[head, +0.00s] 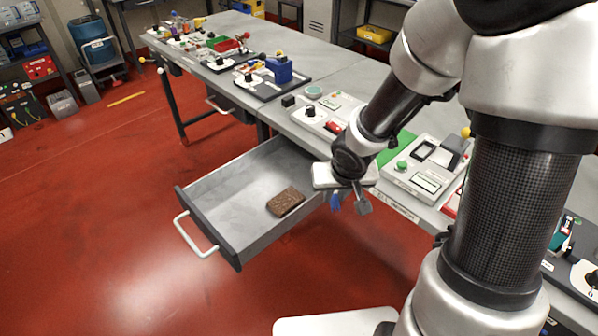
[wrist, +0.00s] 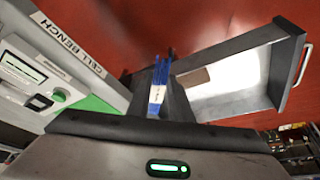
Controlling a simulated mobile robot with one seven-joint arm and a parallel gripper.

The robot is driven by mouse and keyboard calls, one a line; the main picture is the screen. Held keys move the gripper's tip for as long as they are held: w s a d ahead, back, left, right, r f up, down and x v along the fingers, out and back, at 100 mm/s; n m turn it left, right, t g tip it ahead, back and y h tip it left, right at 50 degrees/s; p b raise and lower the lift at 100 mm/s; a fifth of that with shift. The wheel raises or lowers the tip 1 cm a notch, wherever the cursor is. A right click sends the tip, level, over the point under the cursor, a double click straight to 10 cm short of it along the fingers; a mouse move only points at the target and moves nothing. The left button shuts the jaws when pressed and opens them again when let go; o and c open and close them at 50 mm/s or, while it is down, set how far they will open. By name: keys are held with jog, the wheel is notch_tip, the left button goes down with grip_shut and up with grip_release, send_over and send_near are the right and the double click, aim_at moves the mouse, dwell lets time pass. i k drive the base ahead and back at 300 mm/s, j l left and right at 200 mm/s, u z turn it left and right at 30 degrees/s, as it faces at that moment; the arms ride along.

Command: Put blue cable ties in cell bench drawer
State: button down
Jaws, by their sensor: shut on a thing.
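The blue cable ties (head: 335,204) are a small blue bundle in my gripper (head: 349,201), beside the drawer's right end in the head view. In the wrist view the ties (wrist: 158,82) stick out between the dark fingers of my gripper (wrist: 160,98), with a pale band around them. My gripper is shut on them. The cell bench drawer (head: 240,185) is grey and pulled open, with a white handle (head: 196,234). In the wrist view the drawer (wrist: 230,80) lies to the right of the ties. My gripper hides part of the bundle.
A brown block (head: 286,201) lies in the drawer. The bench top (head: 325,75) above holds instrument boxes (head: 425,168) and a green mat (head: 395,148). Its front edge is beside my gripper. The rest of the drawer floor is bare, and red floor (head: 100,230) is clear in front.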

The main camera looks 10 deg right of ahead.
aim_at(260, 181)
jog(key=i+j, duration=0.1)
jog(key=j, duration=1.2)
jog(key=i+j, duration=0.15)
jog(key=j, duration=0.5)
